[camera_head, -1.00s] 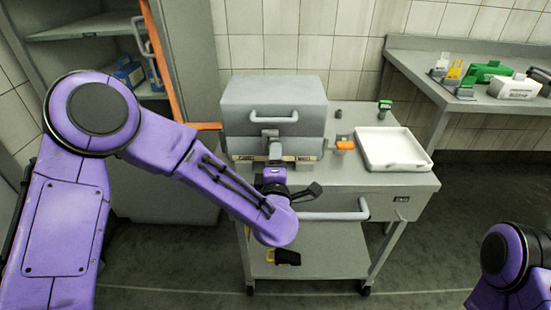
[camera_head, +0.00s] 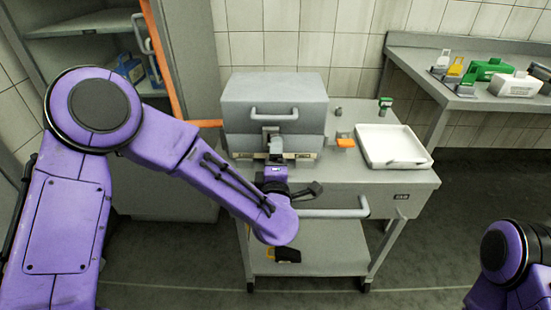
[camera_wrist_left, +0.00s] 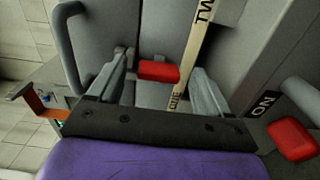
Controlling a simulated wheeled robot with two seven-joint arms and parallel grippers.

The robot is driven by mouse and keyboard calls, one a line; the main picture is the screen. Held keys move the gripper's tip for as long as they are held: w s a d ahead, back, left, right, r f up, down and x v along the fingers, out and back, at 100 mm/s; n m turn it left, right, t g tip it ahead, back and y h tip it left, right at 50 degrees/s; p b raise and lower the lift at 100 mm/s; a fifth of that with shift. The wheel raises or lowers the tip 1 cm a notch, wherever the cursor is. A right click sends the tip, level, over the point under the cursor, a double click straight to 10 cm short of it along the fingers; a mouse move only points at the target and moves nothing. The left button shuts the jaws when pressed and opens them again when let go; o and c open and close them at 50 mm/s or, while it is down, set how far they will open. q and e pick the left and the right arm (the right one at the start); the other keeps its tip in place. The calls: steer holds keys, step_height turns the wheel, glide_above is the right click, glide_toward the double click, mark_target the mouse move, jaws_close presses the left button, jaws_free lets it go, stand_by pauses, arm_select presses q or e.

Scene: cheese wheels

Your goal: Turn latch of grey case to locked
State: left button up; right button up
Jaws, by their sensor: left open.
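The grey case (camera_head: 240,115) stands shut on the cart, its carry handle (camera_head: 274,115) facing me. My left gripper (camera_head: 272,142) is at the case's front, below that handle, and partly hides it. In the left wrist view the left gripper (camera_wrist_left: 162,66) is open, with a red latch piece (camera_wrist_left: 158,71) between its fingers. I cannot tell whether either finger touches it. A pale strip with lettering (camera_wrist_left: 190,55) runs beside the latch. A second red piece (camera_wrist_left: 292,139) sits at the lower right, near an "ON" label. My right gripper is out of view.
A white tray (camera_head: 428,158) and an orange piece (camera_head: 346,143) lie right of the case on the cart. A cart handle (camera_head: 335,213) sticks out in front. An open cabinet stands left; a side bench (camera_head: 425,58) with several small items stands right.

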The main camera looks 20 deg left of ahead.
arm_select(q)
steer(key=b+v, duration=0.1)
steer(key=v, duration=0.9)
steer(key=shift+s, duration=0.2)
